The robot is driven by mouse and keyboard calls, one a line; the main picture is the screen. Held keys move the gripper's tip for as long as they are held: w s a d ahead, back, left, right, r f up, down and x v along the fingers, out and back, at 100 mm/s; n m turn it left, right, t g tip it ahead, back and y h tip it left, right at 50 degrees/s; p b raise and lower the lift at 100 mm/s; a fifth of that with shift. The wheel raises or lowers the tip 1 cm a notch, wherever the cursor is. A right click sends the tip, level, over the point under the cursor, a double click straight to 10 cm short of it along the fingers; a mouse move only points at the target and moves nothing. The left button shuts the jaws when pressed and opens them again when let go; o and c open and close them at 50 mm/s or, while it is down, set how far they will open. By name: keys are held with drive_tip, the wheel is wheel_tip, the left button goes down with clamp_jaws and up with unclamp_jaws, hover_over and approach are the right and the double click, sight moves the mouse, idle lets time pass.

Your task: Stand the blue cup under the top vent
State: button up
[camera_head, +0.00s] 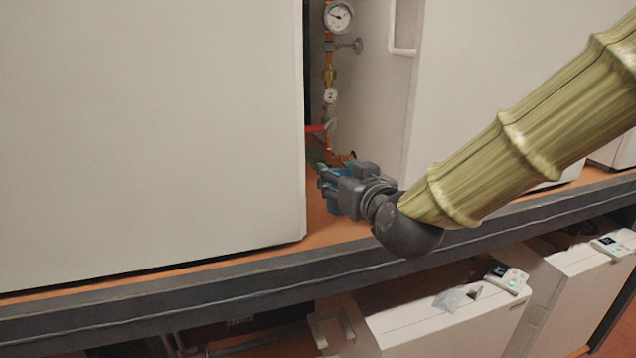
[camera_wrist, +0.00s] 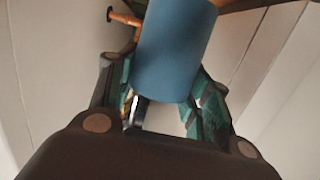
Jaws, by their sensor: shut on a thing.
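The blue cup (camera_wrist: 172,50) is between the fingers of my gripper (camera_wrist: 165,95) in the wrist view, and the gripper is shut on it. In the head view my gripper (camera_head: 326,187) reaches into the gap between two white cabinets, above the orange-brown shelf. I cannot tell whether the cup touches the shelf. I cannot make out the top vent in either view.
A large white cabinet (camera_head: 150,130) stands close on the left of the gap, another (camera_head: 480,80) on the right. Copper pipework with gauges (camera_head: 339,17) and a valve rises at the back. The dark shelf edge (camera_head: 200,288) runs along the front. White units (camera_head: 440,320) stand below.

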drive_tip(key=shift+f+p+x, duration=0.35)
drive_tip(key=shift+p+x, duration=1.05)
drive_tip(key=shift+x, duration=1.25)
drive_tip(key=shift+f+p+x, duration=0.35)
drive_tip(key=shift+p+x, duration=1)
drive_tip(key=shift+x, duration=1.35)
drive_tip(key=shift+f+p+x, duration=0.4)
drive_tip(key=shift+p+x, duration=1)
drive_tip(key=shift+x, duration=1.25)
drive_tip(key=shift+s+d+f, duration=0.1)
drive_tip(key=shift+s+d, duration=0.05)
drive_tip(key=shift+s, duration=0.05)
drive_tip(key=shift+f, duration=0.15)
drive_tip(key=o, duration=1.1)
